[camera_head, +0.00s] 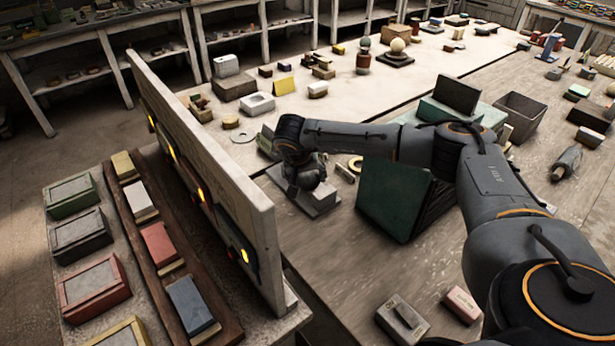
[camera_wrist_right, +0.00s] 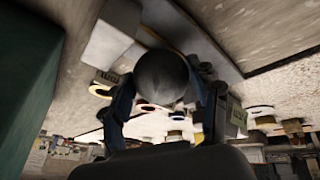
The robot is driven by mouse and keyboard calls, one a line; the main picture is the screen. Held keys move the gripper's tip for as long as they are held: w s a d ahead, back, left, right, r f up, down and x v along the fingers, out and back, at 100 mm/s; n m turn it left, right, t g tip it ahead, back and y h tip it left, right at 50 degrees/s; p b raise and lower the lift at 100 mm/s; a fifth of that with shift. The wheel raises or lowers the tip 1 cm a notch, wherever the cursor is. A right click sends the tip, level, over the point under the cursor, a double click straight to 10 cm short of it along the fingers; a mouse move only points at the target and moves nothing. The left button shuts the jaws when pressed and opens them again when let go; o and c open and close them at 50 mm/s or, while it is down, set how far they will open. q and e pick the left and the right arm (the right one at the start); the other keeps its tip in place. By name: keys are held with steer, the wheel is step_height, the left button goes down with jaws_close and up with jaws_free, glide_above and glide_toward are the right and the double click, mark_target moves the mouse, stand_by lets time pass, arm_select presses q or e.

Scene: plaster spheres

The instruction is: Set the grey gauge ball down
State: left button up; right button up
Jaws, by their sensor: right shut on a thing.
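The grey gauge ball (camera_wrist_right: 162,75) sits between the fingers of my right gripper (camera_wrist_right: 160,100) in the wrist view, and the fingers are shut on it. In the head view my right gripper (camera_head: 308,182) points down over a flat grey slab (camera_head: 322,207) on the table; the hand mostly hides the ball there. I cannot tell whether the ball touches the slab. My left gripper is not in view.
A dark green box (camera_head: 393,198) stands close to the right of the gripper. A tall pale panel (camera_head: 222,165) stands to the left. A yellow ring (camera_head: 356,164) lies behind. A pale ball (camera_head: 397,45) rests on a dark stand farther back.

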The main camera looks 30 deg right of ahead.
steer(key=shift+f, duration=0.4)
steer(key=o, duration=1.6)
steer(key=shift+r, duration=0.1)
steer(key=shift+r+p, duration=1.15)
steer(key=shift+r, duration=0.8)
steer(key=shift+f, duration=0.1)
